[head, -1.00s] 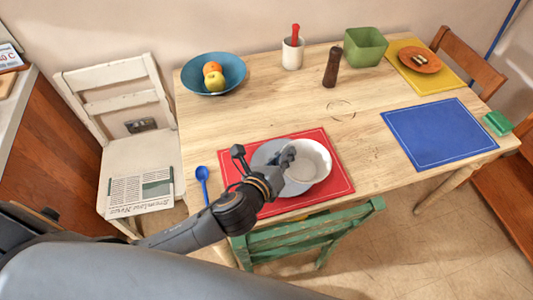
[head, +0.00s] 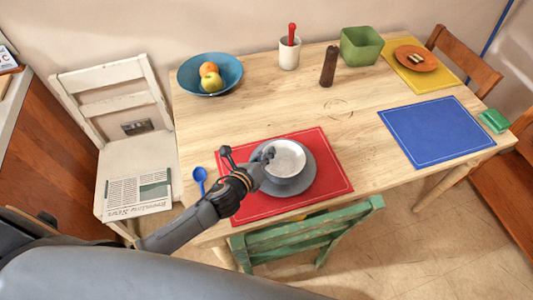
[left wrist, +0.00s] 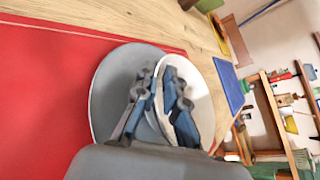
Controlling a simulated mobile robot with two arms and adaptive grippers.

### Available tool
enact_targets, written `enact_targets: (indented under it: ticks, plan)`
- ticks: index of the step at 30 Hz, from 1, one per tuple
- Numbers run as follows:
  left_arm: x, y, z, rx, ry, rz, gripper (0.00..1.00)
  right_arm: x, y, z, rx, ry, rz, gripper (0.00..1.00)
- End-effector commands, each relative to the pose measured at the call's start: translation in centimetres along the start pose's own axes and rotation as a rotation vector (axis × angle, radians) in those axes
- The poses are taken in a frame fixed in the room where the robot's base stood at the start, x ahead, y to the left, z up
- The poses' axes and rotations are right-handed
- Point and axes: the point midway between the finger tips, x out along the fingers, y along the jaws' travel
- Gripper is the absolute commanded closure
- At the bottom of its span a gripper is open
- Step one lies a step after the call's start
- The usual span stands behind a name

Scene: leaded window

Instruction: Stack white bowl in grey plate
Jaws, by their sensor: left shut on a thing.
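The white bowl (head: 286,158) is over the middle of the grey plate (head: 301,184), upright in the head view. The plate lies on the red placemat (head: 330,179). My left gripper (head: 266,158) is shut on the bowl's left rim. In the left wrist view, the fingers (left wrist: 160,105) grip the rim of the bowl (left wrist: 197,92), with the plate (left wrist: 108,91) behind it. I cannot tell whether the bowl's base touches the plate. My right gripper is not in view.
A blue spoon (head: 200,178) lies left of the placemat. A blue bowl with fruit (head: 190,76), a white cup (head: 289,55), a brown shaker (head: 329,67) and a green container (head: 361,46) stand farther back. A green chair (head: 303,234) is at the front edge. The table's middle is clear.

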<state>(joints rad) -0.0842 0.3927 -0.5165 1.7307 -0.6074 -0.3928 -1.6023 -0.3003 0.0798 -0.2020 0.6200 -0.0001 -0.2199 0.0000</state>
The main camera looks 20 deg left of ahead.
Motion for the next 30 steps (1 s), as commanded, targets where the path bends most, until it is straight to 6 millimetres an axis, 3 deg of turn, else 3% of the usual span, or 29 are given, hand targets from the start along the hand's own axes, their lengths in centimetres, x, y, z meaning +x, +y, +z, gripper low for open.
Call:
enact_targets:
  ticks: [9, 10, 13, 25, 30]
  plan:
    - [0.2, 0.3, -0.4, 0.000, -0.002, -0.001, 1.00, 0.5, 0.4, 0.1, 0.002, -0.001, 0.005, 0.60]
    - [0.2, 0.3, -0.5, 0.001, -0.001, 0.000, 0.89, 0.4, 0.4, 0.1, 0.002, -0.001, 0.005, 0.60]
    - [0.2, 0.3, -0.4, 0.001, 0.000, 0.001, 0.68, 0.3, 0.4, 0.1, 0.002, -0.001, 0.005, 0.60]
    - [-0.1, -0.1, 0.3, 0.000, -0.001, 0.000, 0.68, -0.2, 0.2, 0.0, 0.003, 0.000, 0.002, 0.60]
    - [-2.8, 0.1, -0.1, 0.002, 0.002, 0.001, 0.68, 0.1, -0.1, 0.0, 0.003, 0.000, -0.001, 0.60]
